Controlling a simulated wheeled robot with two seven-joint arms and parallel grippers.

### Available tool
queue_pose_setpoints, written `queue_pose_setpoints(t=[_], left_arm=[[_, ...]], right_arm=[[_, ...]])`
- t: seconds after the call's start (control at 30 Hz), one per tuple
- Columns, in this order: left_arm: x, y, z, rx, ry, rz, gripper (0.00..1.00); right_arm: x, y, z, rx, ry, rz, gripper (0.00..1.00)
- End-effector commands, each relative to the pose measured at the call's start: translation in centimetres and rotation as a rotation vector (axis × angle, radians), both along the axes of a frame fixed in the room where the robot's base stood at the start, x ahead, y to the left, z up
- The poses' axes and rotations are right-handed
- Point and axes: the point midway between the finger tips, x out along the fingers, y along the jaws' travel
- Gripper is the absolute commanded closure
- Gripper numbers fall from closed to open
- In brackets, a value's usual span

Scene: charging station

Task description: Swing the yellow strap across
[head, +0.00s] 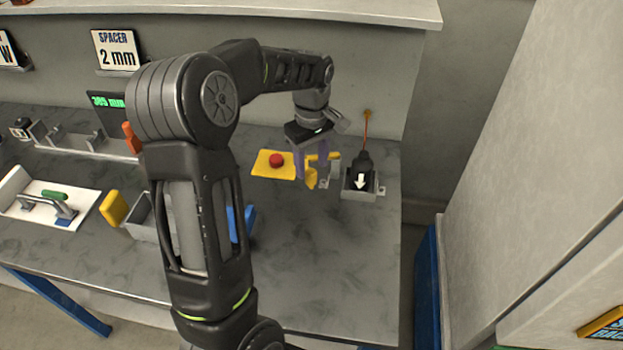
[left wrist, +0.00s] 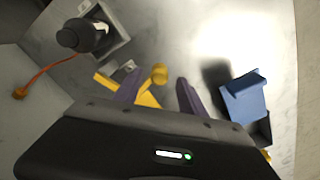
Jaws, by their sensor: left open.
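The yellow strap (head: 311,180) is by the grey socket box (head: 357,194) at the right end of the bench. In the left wrist view the strap (left wrist: 158,75) has a rounded yellow end between my fingertips, and more yellow shows behind one finger. My left gripper (head: 311,172) points down over the strap with its purple fingers apart, one on each side. It also shows in the left wrist view (left wrist: 160,86). I cannot tell whether a finger touches the strap. A black plug (head: 363,167) with a white arrow sits in the box. My right gripper is out of view.
A red button on a yellow plate (head: 263,168) lies left of the gripper. An orange cord (head: 366,128) runs from the plug to the wall. A blue part (head: 249,218) and a grey bin (head: 146,222) stand behind my arm. The bench's front right is clear.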

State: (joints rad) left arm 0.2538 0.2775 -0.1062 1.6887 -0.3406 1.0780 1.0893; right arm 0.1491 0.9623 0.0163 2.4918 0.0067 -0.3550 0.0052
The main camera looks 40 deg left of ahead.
Motion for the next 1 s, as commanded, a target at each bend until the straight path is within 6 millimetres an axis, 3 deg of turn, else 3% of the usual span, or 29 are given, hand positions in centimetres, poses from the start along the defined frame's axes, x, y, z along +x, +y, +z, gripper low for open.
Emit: queue_pose_setpoints(t=[0.03, 0.2, 0.6, 1.0], left_arm=[[0.0, 0.0, -1.6, -0.001, 0.001, 0.000, 0.52], [0.0, 0.0, -3.8, 0.000, 0.000, 0.000, 0.52], [0.0, 0.0, -4.3, 0.000, -0.001, 0.000, 0.52], [0.0, 0.0, -4.3, 0.001, -0.001, 0.000, 0.84]], right_arm=[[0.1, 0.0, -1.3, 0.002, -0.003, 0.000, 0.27], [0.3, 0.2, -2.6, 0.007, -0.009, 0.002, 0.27], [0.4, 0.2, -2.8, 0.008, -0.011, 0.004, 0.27], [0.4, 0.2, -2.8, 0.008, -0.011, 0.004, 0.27]])
